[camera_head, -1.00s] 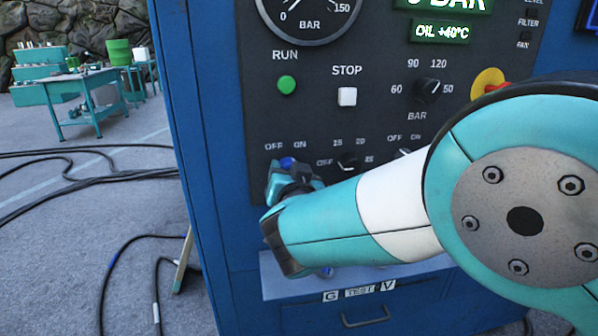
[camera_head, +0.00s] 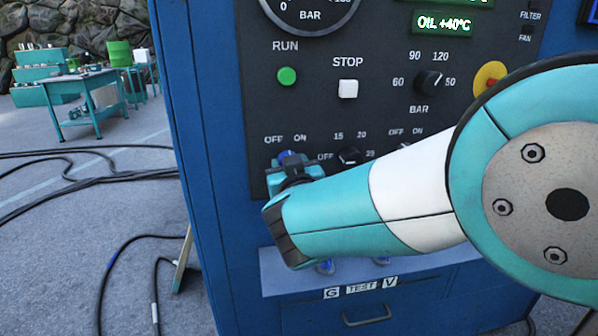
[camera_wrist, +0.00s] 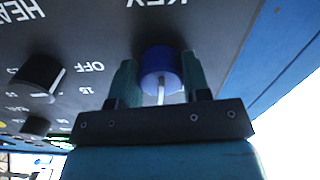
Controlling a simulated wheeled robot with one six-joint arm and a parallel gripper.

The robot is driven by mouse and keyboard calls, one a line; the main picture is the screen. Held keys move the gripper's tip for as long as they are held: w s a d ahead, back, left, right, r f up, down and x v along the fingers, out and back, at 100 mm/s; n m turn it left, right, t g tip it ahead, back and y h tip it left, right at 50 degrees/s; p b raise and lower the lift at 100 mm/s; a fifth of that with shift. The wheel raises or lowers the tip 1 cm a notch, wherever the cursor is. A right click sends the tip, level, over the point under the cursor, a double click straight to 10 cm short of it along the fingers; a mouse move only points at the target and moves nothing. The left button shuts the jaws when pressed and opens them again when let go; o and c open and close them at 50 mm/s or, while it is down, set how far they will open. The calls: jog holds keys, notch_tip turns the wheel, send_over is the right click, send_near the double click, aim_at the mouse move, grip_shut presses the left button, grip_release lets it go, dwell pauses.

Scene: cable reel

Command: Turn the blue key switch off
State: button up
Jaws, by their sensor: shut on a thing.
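The blue key switch (camera_wrist: 160,62) sits on the dark panel near its lower left corner. In the head view only a bit of its blue (camera_head: 285,156) shows, just under the OFF and ON labels, with my gripper and arm in front of the rest. My gripper (camera_wrist: 160,75) is shut on the key switch, with one finger on each side of the blue head. A pale strip runs down from the blue head between the fingers. I cannot tell which label the key points to.
A black knob (camera_wrist: 40,74) sits beside the key switch, and it also shows in the head view (camera_head: 349,156). The green RUN button (camera_head: 287,76), white STOP button (camera_head: 348,89) and BAR knob (camera_head: 428,82) are above. A grey ledge (camera_head: 280,283) is below.

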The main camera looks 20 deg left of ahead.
jog(key=n, duration=0.3)
jog(key=shift+n, duration=2)
jog(key=o, duration=0.9)
jog(key=shift+d, duration=0.1)
jog(key=shift+s+d, duration=0.1)
jog(key=shift+s, duration=0.15)
jog(key=b+v, duration=1.1)
jog(key=v, duration=0.6)
jog(key=shift+d+b, duration=0.1)
jog(key=shift+b, duration=0.3)
